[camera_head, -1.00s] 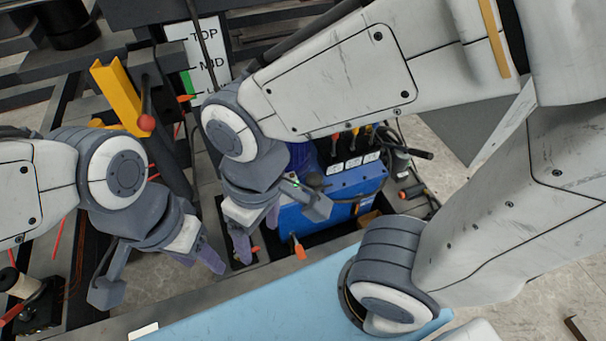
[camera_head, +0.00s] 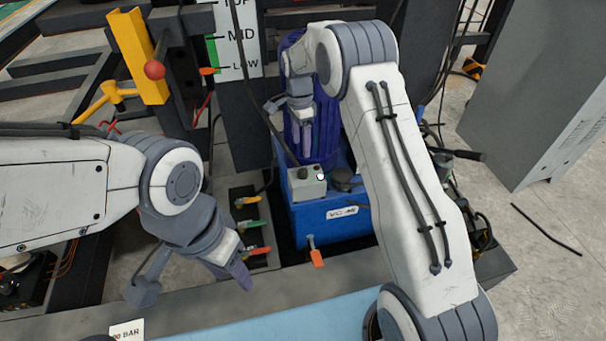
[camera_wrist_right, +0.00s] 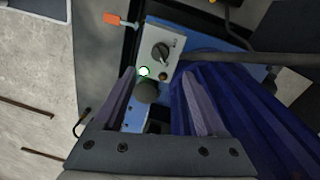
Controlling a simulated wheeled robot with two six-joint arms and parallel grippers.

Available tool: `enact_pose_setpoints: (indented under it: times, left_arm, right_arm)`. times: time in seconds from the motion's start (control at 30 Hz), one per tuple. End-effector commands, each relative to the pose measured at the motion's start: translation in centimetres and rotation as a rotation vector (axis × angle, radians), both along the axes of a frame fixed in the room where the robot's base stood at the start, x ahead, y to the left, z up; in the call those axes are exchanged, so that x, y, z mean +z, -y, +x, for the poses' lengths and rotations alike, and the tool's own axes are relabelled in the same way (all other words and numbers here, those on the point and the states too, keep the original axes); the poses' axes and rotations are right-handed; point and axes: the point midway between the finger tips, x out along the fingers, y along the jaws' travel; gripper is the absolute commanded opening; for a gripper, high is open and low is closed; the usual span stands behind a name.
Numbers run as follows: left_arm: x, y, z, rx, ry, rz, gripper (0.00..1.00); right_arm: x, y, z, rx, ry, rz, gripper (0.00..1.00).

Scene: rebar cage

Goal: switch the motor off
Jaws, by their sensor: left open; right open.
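A grey switch box (camera_head: 307,183) with a lit green lamp sits on the blue tank in front of the upright blue motor (camera_head: 327,120). In the right wrist view the box (camera_wrist_right: 178,40) shows a black rotary knob (camera_wrist_right: 161,53), a green lit lamp (camera_wrist_right: 144,71) and a small brown button. My right gripper (camera_head: 290,130) is open and empty, above the box and beside the motor. In its wrist view the fingertips (camera_wrist_right: 160,80) flank the lamp and the box's near edge, with the blue motor ribs by the right finger. My left gripper (camera_head: 192,283) is open and empty, at lower left.
The blue tank (camera_head: 335,228) has an orange-handled valve (camera_head: 316,257) at its front. Several coloured valve handles (camera_head: 250,226) lie left of it. A yellow post with a red-knobbed lever (camera_head: 154,70) and a level board (camera_head: 236,45) stand behind. A dark hose slants past the box.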

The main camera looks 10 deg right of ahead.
Motion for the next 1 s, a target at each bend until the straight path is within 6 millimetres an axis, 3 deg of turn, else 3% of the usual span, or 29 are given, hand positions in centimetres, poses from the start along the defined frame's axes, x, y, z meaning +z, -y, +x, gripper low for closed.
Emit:
enact_pose_setpoints:
  times: [0.53, 0.7, 1.0]
  left_arm:
    - [-1.2, 0.0, 0.0, 0.000, 0.000, 0.000, 0.50]
    - [-1.4, 0.0, 0.0, 0.000, 0.000, 0.000, 0.50]
    - [-1.4, 0.0, 0.0, 0.000, 0.000, 0.000, 0.50]
  right_arm:
    - [-8.8, 0.2, -0.6, -0.006, -0.002, -0.001, 0.73]
    - [-10.1, 0.2, -0.6, -0.005, 0.000, 0.000, 0.73]
    - [-10.3, 0.2, -0.6, -0.005, 0.001, 0.000, 0.73]
